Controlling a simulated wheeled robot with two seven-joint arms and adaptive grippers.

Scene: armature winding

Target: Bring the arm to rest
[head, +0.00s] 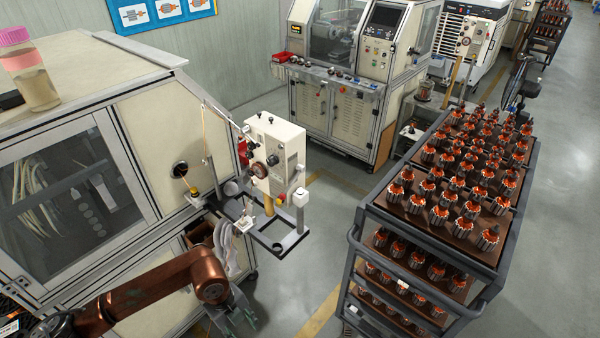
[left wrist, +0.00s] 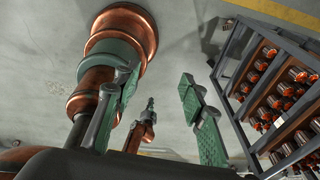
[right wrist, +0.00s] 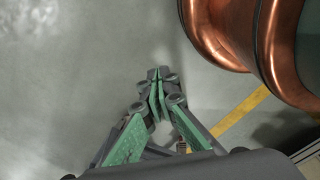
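My left arm comes in from the lower left in the head view. Its gripper (head: 236,317) hangs low over the floor, in front of the winding machine and apart from it. In the left wrist view the two green-padded fingers of that gripper (left wrist: 158,80) stand wide apart, with no workpiece clearly held between them. My right gripper is outside the head view. In the right wrist view the fingertips of the right gripper (right wrist: 155,78) meet over bare floor, and nothing shows between them.
The winding machine (head: 110,75) stands at the left, with a white head unit (head: 280,145) and a bracket (head: 285,240) jutting from its side. A dark rack (head: 430,250) with several copper-wound armatures (head: 437,212) stands at the right. Open floor (head: 300,275) lies between them.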

